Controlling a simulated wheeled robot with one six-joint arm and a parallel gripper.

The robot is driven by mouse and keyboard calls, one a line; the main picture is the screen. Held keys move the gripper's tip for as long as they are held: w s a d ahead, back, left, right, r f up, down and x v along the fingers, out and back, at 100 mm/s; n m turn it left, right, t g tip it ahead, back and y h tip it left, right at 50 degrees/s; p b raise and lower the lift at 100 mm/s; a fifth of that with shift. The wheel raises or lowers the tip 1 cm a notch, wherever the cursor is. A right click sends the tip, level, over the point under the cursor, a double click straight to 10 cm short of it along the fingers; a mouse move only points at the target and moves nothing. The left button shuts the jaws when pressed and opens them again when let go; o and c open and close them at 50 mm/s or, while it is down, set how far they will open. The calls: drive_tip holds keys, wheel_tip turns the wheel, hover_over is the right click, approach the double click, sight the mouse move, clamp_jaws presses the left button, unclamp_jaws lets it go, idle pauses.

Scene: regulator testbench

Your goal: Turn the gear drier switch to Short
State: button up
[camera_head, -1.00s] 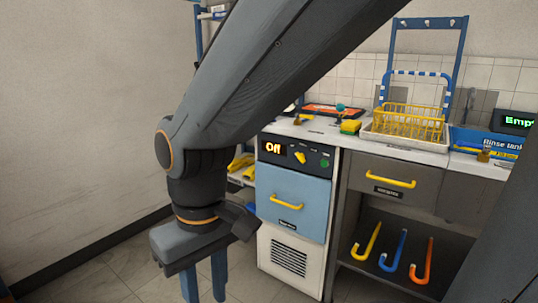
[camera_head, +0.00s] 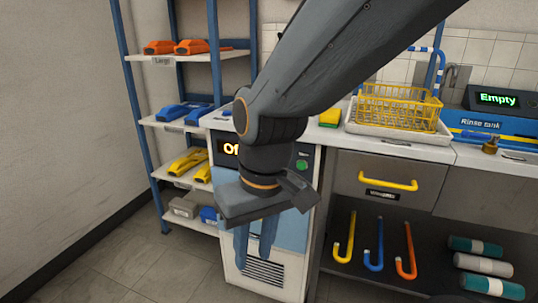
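The gear drier (camera_head: 313,180) is a white cabinet under the counter with a blue drawer front and a vent grille (camera_head: 263,270). Its dark panel carries a display (camera_head: 230,149), of which "Of" shows, and a green button (camera_head: 302,165). My arm hides the middle of the panel, and the yellow switch does not show now. My gripper (camera_head: 255,243) hangs in front of the drier with its two blue fingers pointing down. The fingers are apart with nothing between them.
A blue-post shelf rack (camera_head: 137,150) with orange, blue and yellow items stands left of the drier. A grey drawer with a yellow handle (camera_head: 388,184) and hanging hooks (camera_head: 374,255) are to the right. A yellow dish rack (camera_head: 400,108) stands on the counter. Floor is clear at front left.

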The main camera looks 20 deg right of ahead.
drive_tip(key=w+a+f+t+p, duration=0.1)
drive_tip(key=w+a+t+p, duration=0.25)
drive_tip(key=w, duration=0.85)
drive_tip(key=w+a+f+t+p, duration=0.1)
drive_tip(key=w+a+t+p, duration=0.2)
drive_tip(key=w, duration=0.9)
drive_tip(key=w+d+t+h+p, duration=0.2)
drive_tip(key=d+h, duration=0.4)
drive_tip(key=d, duration=0.3)
drive_tip(key=w+d+t+h+p, duration=0.3)
drive_tip(key=w+d+t+h, duration=0.2)
drive_tip(key=w+d, duration=0.2)
drive_tip(key=shift+w+d+h, duration=0.25)
drive_tip(key=shift+d+h, duration=0.15)
drive_tip(key=shift+d, duration=0.65)
drive_tip(key=shift+t, duration=0.25)
clamp_jaws()
